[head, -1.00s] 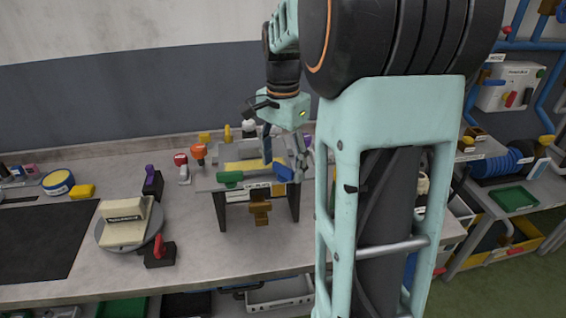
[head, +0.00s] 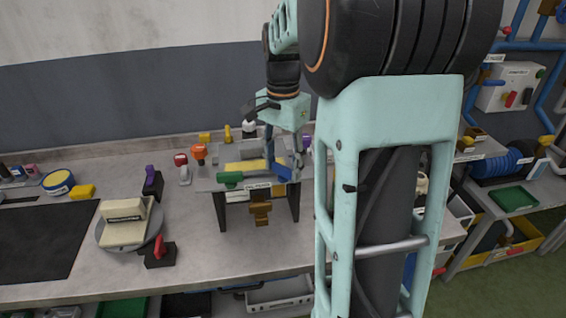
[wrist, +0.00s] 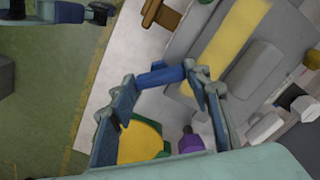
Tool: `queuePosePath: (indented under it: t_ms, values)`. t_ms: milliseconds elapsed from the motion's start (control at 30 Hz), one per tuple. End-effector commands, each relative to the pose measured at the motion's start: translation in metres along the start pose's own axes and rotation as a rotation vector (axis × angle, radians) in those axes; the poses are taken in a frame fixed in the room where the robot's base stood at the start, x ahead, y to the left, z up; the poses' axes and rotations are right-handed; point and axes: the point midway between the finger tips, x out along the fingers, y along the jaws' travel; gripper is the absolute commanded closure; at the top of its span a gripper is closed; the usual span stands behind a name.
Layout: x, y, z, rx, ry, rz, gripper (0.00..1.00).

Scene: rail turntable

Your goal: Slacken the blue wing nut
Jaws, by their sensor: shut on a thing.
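The blue wing nut (head: 283,172) is at the right front corner of a grey fixture (head: 207,185) with a yellow strip on top. In the wrist view the blue wing nut (wrist: 160,77) lies across between the two fingertips. My gripper (head: 283,165) points down over that corner. It also shows in the wrist view (wrist: 162,82), shut on the wing nut with a fingertip at each end. A green wing nut (head: 230,180) sits at the fixture's left front corner. The nut's thread is hidden.
Left of the fixture are a turntable (head: 103,237) with a cream block, a red-handled piece (head: 160,252) and a purple-handled piece (head: 152,182). Red and orange knobs (head: 198,152) stand behind. My arm hides the bench to the right.

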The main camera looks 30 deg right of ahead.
Motion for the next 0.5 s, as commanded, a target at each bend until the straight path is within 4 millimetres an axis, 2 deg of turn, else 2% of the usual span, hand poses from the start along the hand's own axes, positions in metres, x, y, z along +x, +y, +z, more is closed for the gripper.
queuePosePath:
  t_ms: [500]
  values:
    - [-0.0013, 0.0, -0.0001, -0.418, 0.001, 0.0, 0.8]
